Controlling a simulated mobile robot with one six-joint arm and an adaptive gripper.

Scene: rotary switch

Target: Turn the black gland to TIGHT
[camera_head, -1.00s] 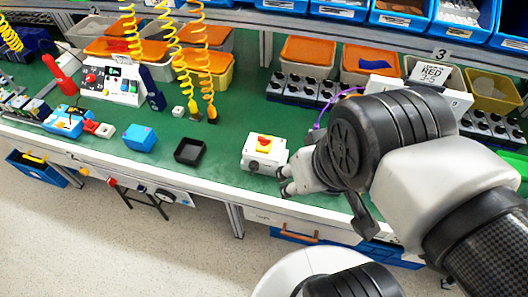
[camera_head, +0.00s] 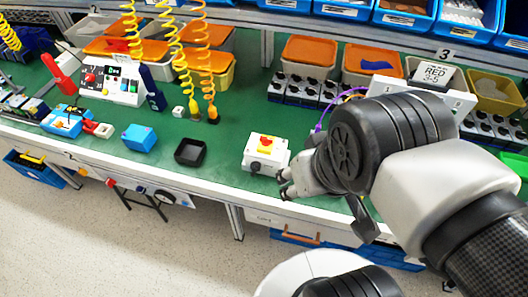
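A white switch box (camera_head: 276,161) with a red rotary knob on a yellow plate (camera_head: 265,143) on top stands near the front edge of the green bench. A small dark round part, seemingly the black gland (camera_head: 255,167), shows on its front face; its markings are too small to read. My gripper (camera_head: 284,183) is just right of and in front of the box, by the bench's front edge. Its two dark fingertips look spread apart with nothing between them. It appears apart from the gland. My wrist hides the bench behind the gripper.
A black open tray (camera_head: 190,152) and a blue box (camera_head: 140,137) stand left of the switch box. Yellow coiled hoses (camera_head: 181,65) hang behind them. Orange-lidded bins (camera_head: 308,50) and rows of dark-topped units line the back. Green bench between tray and box is clear.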

